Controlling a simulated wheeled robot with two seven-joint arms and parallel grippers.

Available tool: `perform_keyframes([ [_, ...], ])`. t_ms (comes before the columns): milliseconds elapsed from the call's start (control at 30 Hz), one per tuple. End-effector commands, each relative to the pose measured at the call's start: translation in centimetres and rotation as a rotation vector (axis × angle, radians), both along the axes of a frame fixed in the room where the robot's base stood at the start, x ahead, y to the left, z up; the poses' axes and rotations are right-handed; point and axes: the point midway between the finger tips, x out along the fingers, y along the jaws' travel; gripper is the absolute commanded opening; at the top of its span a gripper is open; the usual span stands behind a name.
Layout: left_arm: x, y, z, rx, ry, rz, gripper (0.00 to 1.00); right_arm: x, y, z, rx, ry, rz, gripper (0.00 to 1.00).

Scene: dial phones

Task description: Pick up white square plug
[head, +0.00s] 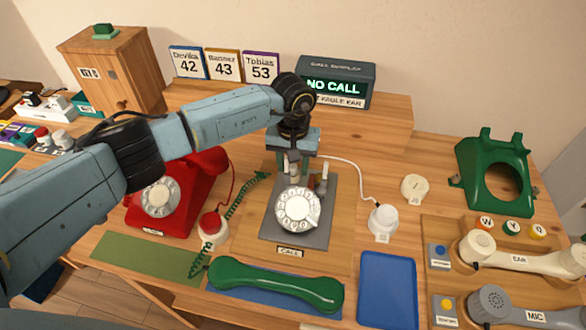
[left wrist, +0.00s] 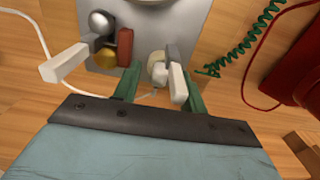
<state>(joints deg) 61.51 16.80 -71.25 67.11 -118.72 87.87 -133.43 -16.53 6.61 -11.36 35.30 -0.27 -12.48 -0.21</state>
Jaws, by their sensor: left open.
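My left gripper (head: 293,160) points down over the back edge of the grey dial-phone base (head: 325,222). In the left wrist view its green fingers (left wrist: 160,88) are apart. Between them is a small white plug (left wrist: 157,70), with a white block-ended piece (left wrist: 178,86) close to the right finger. I cannot tell whether either finger touches them, or which white piece is the square plug. Another white block-ended piece (left wrist: 65,63) lies to the left, beside a red block (left wrist: 125,46) and a gold knob (left wrist: 104,57). My right gripper is not in view.
A white cord runs to the white round device (head: 382,222) at right. A green handset (head: 277,286) lies in front. A blue mat (head: 388,290) is bare; a green phone body (head: 495,170) stands right.

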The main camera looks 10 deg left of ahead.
Motion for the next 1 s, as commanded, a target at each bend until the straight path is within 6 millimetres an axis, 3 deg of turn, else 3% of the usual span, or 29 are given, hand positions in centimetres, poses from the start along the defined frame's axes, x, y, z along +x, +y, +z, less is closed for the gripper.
perform_keyframes([
  [133, 0.0, 0.0, 0.0, 0.000, 0.000, 0.000, 0.42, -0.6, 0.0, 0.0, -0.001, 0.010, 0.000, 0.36],
  [467, 0.0, 0.0, 0.1, 0.000, 0.000, 0.000, 0.00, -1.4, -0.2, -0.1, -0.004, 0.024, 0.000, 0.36],
  [767, 0.1, 0.0, 0.5, -0.001, -0.001, 0.000, 0.00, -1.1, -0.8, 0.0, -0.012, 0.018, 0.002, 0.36],
  [1000, 0.1, 0.0, 4.6, 0.000, -0.005, 0.000, 0.00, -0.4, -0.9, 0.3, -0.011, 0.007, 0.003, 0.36],
])
